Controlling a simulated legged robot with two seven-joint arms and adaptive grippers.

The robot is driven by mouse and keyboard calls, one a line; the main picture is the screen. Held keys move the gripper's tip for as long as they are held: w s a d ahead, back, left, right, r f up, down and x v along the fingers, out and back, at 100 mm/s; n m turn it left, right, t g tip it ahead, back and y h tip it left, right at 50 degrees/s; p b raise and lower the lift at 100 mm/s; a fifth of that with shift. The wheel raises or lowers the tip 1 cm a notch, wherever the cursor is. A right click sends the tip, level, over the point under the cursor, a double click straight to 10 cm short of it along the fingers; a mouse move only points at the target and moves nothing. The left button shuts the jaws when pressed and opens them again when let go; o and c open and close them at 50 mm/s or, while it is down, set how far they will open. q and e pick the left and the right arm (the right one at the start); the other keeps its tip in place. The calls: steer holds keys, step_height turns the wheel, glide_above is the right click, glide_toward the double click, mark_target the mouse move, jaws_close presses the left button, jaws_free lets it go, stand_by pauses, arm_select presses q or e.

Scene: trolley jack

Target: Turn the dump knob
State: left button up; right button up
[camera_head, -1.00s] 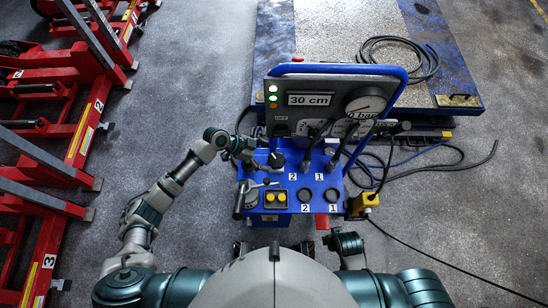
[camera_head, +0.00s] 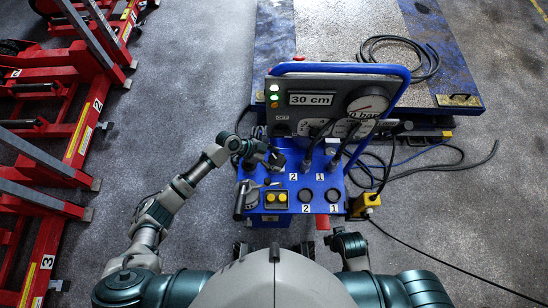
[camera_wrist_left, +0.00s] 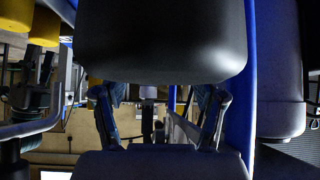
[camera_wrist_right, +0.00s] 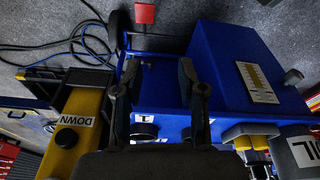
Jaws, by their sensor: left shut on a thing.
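A black round knob (camera_head: 277,161) sits on the left of the blue control panel (camera_head: 330,178); I take it as the dump knob, though I can read no such label. My left gripper (camera_head: 262,157) is at this knob from the left, shut on it. In the left wrist view a large black rounded body, likely the knob (camera_wrist_left: 160,40), fills the top middle, with the left fingers (camera_wrist_left: 158,105) near it. My right gripper (camera_wrist_right: 157,85) is open and empty, beside the blue console, with its fingers apart.
Two black levers (camera_head: 352,152) rise from the panel right of the knob. A grey-handled lever (camera_head: 240,200) and yellow buttons (camera_head: 276,197) lie in front. Red jacks (camera_head: 75,130) stand left; cables lie on the floor right.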

arm_select(q)
steer(key=shift+w+a+f, duration=0.1)
steer(key=shift+a+f, duration=0.05)
steer(key=m+g+b, duration=0.1)
steer(key=b, duration=0.1)
steer(key=m+g+b, duration=0.1)
steer(key=b, duration=0.1)
steer(key=m+g+b, duration=0.1)
steer(key=m+b, duration=0.1)
steer(key=shift+w+a, duration=0.1)
steer(key=shift+w, duration=0.15)
steer(key=shift+y, duration=0.3)
arm_select(e)
steer(key=w+a+r+t+y, duration=0.1)
steer(key=w+a+r+t, duration=0.1)
steer(key=w+r+t, duration=0.2)
steer(key=w+a+r+t+y, duration=0.1)
steer(key=w+a+r+t, duration=0.2)
steer(key=w, duration=0.7)
step_height(320, 180, up, 2)
steer(key=t, duration=0.3)
steer(key=shift+w+a+r+y, duration=0.2)
steer(key=shift+w+a+y, duration=0.1)
steer(key=shift+y, duration=0.1)
arm_select(q)
steer(key=o, duration=1.1)
steer(key=shift+r, duration=0.2)
steer(key=shift+r, duration=0.1)
arm_select(e)
steer(key=shift+r, duration=0.1)
